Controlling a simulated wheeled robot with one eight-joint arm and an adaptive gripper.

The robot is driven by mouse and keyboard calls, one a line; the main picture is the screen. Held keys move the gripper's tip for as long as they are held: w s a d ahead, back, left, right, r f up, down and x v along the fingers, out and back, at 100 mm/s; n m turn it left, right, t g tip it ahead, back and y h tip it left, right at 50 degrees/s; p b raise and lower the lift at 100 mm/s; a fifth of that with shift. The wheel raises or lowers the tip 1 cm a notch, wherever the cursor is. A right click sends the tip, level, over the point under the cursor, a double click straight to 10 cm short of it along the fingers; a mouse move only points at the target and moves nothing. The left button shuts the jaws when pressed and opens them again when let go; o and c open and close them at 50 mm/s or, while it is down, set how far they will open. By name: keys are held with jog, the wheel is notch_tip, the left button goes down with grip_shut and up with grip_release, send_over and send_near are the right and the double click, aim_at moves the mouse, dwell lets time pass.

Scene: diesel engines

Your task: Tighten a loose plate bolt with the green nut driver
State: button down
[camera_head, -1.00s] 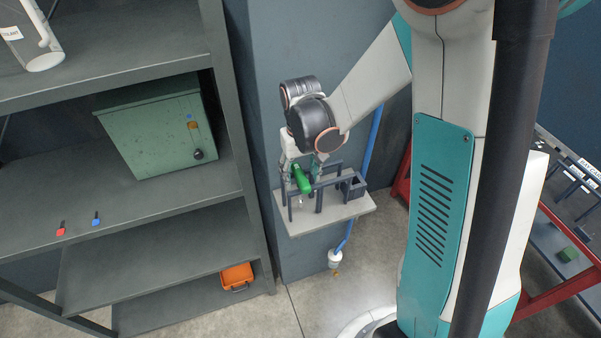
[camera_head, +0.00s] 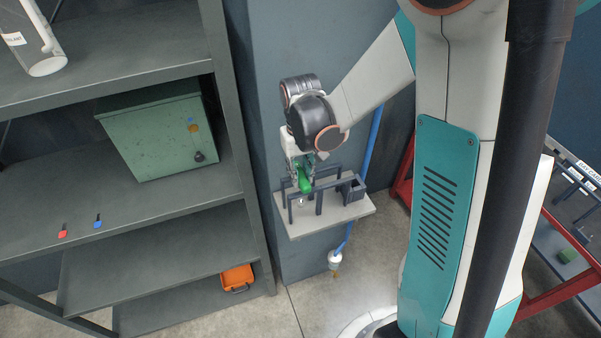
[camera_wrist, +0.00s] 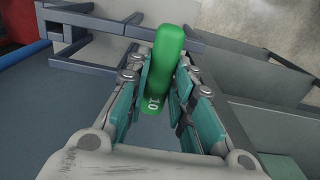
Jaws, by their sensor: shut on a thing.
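My gripper (camera_wrist: 160,98) is shut on the green nut driver (camera_wrist: 167,62). In the wrist view the driver's green handle, marked 10, lies between the two fingers. In the head view the green nut driver (camera_head: 305,185) shows below my wrist, at the dark-framed rack on a small wall shelf. My gripper (camera_head: 301,172) is at the handle's upper end, just above the rack. The driver's tip is hard to make out in either view. No loose plate bolt can be picked out.
The rack (camera_head: 320,201) with dark rails stands on the pale shelf (camera_head: 335,224). A grey shelving unit (camera_head: 235,130) with a green cabinet (camera_head: 160,140) is on the left. An orange case (camera_head: 237,277) sits low. A red-framed cart (camera_head: 535,300) is at the right.

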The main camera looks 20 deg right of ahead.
aim_at(301, 174)
notch_tip(301, 174, up, 15)
jog(key=p, duration=0.9)
jog(key=shift+f, duration=0.2)
